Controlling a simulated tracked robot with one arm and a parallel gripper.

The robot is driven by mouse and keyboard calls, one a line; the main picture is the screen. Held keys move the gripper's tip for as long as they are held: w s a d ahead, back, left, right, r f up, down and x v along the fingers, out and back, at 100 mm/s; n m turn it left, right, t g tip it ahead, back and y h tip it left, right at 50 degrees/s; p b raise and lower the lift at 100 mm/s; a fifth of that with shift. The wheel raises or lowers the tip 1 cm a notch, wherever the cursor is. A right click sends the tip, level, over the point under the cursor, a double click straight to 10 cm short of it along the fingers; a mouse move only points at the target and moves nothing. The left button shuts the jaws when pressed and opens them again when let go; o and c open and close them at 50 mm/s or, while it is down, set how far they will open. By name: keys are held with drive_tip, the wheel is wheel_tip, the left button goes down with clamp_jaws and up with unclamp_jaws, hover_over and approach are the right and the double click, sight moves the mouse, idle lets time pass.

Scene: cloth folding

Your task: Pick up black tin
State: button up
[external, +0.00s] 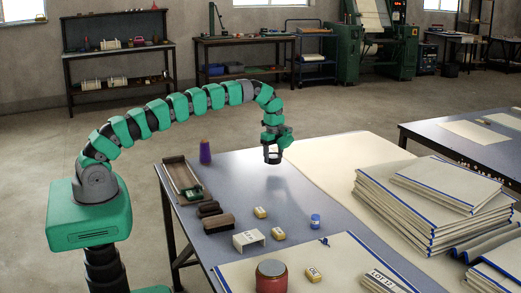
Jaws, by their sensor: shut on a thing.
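My gripper (273,150) hangs at the end of the green segmented arm, above the grey-blue table (335,190). It is shut on a small dark round thing, which looks like the black tin (273,158). The tin is held clear of the table top, with a soft shadow below it. The fingers are too small in the picture to show how they lie on the tin.
A purple spool (205,151) and a shallow tray (183,178) stand to the left. Dark blocks (217,223), yellowish blocks (260,212), a blue jar (315,220) and a red tin (272,277) lie nearer. Stacked folded cloths (430,200) fill the right side.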

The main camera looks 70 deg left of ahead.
drive_tip(key=shift+s+d+r+p, duration=0.15)
drive_tip(key=shift+s+d+r, duration=0.15)
drive_tip(key=shift+s, duration=2.1)
drive_tip(key=shift+s+d+r+p, duration=0.2)
drive_tip(key=shift+s+d, duration=0.15)
drive_tip(key=shift+s, duration=2.1)
drive_tip(key=shift+s+d+r+p, duration=0.2)
drive_tip(key=shift+s+d, duration=0.15)
drive_tip(key=shift+s, duration=2.05)
